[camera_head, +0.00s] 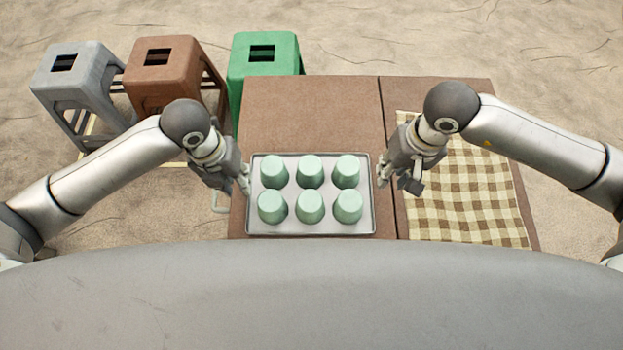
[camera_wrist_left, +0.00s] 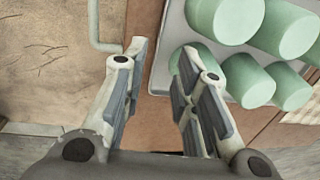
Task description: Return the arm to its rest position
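My left gripper (camera_head: 243,184) is at the left edge of the tray, beside the cups. In the left wrist view its two fingers (camera_wrist_left: 165,75) stand apart with nothing between them, so it is open. My right gripper (camera_head: 386,182) is just right of the tray, near the checkered cloth. Its fingers look small and partly overlapped here, and I see nothing held in it. Several pale green cups (camera_head: 310,171) stand upside down in two rows on the metal tray (camera_head: 330,228).
The tray sits on a brown table (camera_head: 330,110). A checkered cloth (camera_head: 470,200) covers its right part. Grey (camera_head: 75,75), brown (camera_head: 165,75) and green (camera_head: 262,65) stools stand on sandy ground at the back left. The table behind the tray is clear.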

